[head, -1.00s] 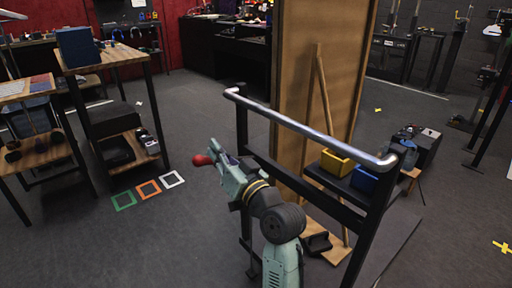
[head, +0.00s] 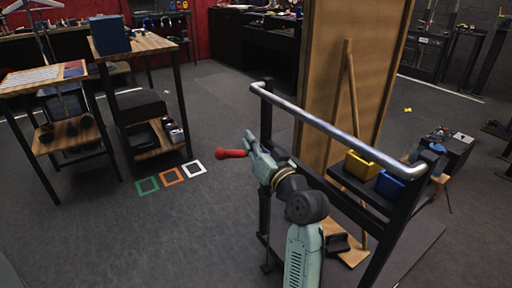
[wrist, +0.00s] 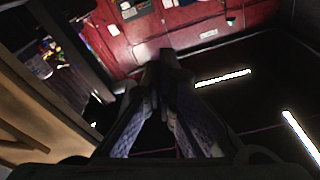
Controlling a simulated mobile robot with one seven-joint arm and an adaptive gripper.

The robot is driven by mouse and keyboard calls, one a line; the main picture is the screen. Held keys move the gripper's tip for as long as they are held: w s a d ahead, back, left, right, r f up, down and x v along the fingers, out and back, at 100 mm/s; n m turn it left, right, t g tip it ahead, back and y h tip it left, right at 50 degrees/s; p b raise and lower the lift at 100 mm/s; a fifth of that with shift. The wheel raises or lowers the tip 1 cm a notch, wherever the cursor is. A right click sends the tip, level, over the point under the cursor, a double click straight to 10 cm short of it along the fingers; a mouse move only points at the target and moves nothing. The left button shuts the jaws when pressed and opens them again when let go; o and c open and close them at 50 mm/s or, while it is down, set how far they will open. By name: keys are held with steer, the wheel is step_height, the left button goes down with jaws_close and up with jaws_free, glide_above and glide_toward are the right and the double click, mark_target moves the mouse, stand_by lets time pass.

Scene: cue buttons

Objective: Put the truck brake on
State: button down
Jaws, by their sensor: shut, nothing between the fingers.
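The truck is a black-framed cart with a silver push rail (head: 330,127), in the head view to the right of centre. A red knob or lever end (head: 231,154) sticks out to the left beside its left post. I take it for the brake lever, but its base is hidden behind my gripper. My gripper (head: 249,137) is shut and empty, just right of and slightly above the red end. I cannot tell whether they touch. In the wrist view the closed fingers (wrist: 166,62) point up the picture, and no red lever shows.
Green (head: 147,186), orange (head: 171,176) and white (head: 194,168) squares mark the floor. A workbench (head: 140,44) stands at the left.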

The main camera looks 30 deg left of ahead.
mark_target(242, 154)
steer(key=x, duration=0.3)
steer(key=p+x, duration=0.1)
steer(key=x, duration=0.1)
steer(key=shift+a+f, duration=0.1)
steer(key=shift+f, duration=0.15)
steer(key=shift+s+f, duration=0.4)
steer(key=shift+f, duration=0.4)
steer(key=shift+s+f, duration=0.4)
steer(key=shift+f, duration=0.4)
